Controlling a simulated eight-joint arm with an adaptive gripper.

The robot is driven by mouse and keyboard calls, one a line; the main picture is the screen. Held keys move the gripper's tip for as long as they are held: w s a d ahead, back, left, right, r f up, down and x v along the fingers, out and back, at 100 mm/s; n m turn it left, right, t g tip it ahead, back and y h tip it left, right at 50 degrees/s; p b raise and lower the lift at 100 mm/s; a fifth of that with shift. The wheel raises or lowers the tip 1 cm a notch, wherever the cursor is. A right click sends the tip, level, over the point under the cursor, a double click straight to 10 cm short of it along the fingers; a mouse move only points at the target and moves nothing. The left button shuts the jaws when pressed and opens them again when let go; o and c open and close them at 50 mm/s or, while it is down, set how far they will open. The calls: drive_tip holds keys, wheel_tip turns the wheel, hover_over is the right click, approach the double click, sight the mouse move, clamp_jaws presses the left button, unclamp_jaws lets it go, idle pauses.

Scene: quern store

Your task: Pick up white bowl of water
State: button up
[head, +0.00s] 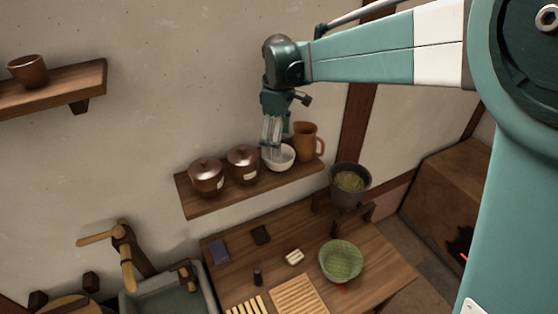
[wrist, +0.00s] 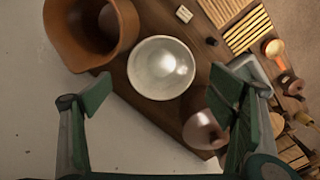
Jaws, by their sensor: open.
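The white bowl (head: 284,162) stands on a wooden wall shelf (head: 205,208) in the head view, between a lidded brown pot and a brown jug. The wrist view shows the bowl (wrist: 161,68) from above, with a bright glint inside; I cannot clearly make out the water. My gripper (head: 272,152) points down over the bowl in the head view, its fingers hiding part of the left rim. In the wrist view my gripper (wrist: 162,92) is open, with its green fingers apart on either side and the bowl ahead between them. I cannot tell whether a finger touches the bowl.
The jug (head: 307,142) stands close right of the bowl. Two lidded pots (head: 243,165) (head: 206,177) stand to its left. The wall is close behind the shelf. Below, a table holds a green bowl (head: 341,262) and slatted boards. A grain bucket (head: 350,187) stands right.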

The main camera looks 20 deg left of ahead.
drive_tip(key=shift+f, duration=0.3)
drive_tip(key=shift+f, duration=0.1)
drive_tip(key=shift+f+p, duration=0.55)
drive_tip(key=shift+f, duration=1.95)
drive_tip(key=c, duration=1.1)
drive_tip(key=shift+r, duration=0.3)
drive_tip(key=shift+r+b, duration=0.75)
drive_tip(key=shift+r, duration=7.75)
drive_tip(key=shift+r, duration=0.2)
